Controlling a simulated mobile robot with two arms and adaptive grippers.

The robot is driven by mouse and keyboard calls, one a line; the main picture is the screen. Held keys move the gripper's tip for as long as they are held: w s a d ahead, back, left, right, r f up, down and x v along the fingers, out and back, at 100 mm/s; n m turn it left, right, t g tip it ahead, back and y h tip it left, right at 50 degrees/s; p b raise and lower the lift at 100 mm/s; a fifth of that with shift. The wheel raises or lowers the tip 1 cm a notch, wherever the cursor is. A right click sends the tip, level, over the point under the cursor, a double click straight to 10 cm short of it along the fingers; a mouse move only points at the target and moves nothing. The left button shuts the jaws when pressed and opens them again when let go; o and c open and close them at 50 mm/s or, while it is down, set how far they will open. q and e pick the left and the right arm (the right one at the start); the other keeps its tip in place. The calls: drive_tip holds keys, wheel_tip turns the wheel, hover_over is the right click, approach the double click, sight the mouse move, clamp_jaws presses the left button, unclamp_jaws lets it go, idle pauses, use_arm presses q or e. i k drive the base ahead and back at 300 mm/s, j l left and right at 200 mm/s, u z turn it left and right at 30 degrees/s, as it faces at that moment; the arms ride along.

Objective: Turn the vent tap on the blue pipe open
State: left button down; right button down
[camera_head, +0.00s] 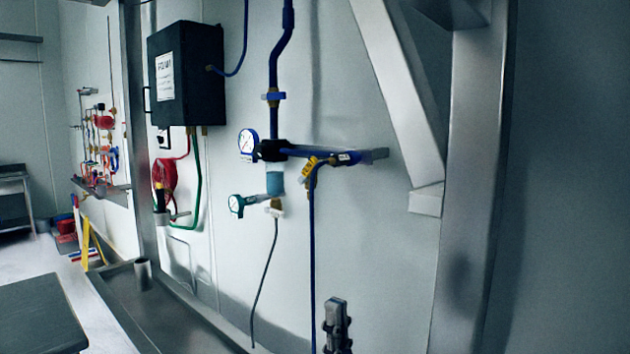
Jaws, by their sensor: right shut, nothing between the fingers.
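The blue pipe (274,118) runs down the wall and joins a horizontal blue section that ends at the right. My right gripper (336,304) is at the bottom edge, pointing up, shut and empty. In the picture it is well below the yellow handle and a little right of the thin blue line. My left gripper is not in view.
Two round gauges (248,144) and a teal filter body (275,182) stand left of the tap. A black box (187,74) hangs further left. A diagonal metal brace (402,100) and a steel post (471,180) stand to the right.

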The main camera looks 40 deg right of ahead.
sight(307, 169)
drive_tip(key=i+l, duration=0.6)
drive_tip(key=l, duration=0.25)
drive_tip(key=i+l, duration=0.3)
drive_tip(key=l, duration=0.1)
